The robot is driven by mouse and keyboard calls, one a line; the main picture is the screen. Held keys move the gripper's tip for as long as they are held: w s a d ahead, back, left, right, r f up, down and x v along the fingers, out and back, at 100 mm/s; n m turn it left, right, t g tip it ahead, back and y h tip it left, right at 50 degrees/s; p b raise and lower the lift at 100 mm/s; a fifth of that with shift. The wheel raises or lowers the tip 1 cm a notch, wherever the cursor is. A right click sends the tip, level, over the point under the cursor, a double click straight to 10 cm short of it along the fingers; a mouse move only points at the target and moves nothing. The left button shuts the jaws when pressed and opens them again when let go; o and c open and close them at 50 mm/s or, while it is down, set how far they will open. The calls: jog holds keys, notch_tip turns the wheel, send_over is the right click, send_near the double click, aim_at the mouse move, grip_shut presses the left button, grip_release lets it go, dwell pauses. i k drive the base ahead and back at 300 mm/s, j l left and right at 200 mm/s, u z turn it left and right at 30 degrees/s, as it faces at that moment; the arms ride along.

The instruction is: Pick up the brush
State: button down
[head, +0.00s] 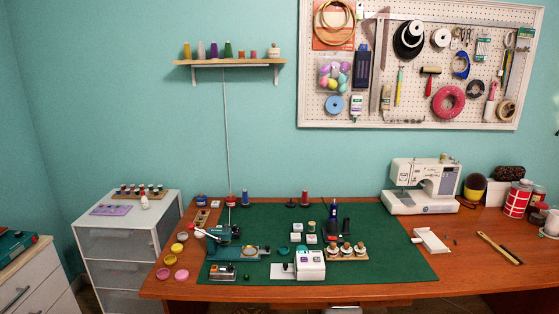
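A brush (500,247) with a pale wooden handle and dark bristles lies on the right part of the brown wooden table (400,288). It is slanted, with one end toward the table's front edge. It lies apart from the green mat and the white tray. My gripper is not in view.
A white open tray (431,241) lies left of the brush. A sewing machine (424,187) stands behind, and a red can (517,199) with other containers stands behind right. Spools and small devices crowd the green mat (385,262). The tabletop around the brush is mostly clear.

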aim_at(511, 257)
jog(key=z, duration=1.4)
jog(key=u, duration=0.35)
jog(key=i+l+u, duration=0.25)
jog(key=u, duration=0.2)
jog(key=i+l+u, duration=0.5)
jog(key=l+u, duration=0.35)
jog(key=i+l, duration=0.15)
jog(key=l, duration=0.25)
jog(key=i+l+u, duration=0.1)
jog(key=l, duration=0.35)
jog(key=i+l, duration=0.15)
jog(key=l, duration=0.25)
jog(key=i+l, duration=0.1)
jog(key=l, duration=0.35)
jog(key=i+l+u, duration=0.1)
jog(key=l, duration=0.3)
jog(key=i+l, duration=0.1)
jog(key=l, duration=0.35)
jog(key=i+l+u, duration=0.1)
jog(key=l, duration=0.35)
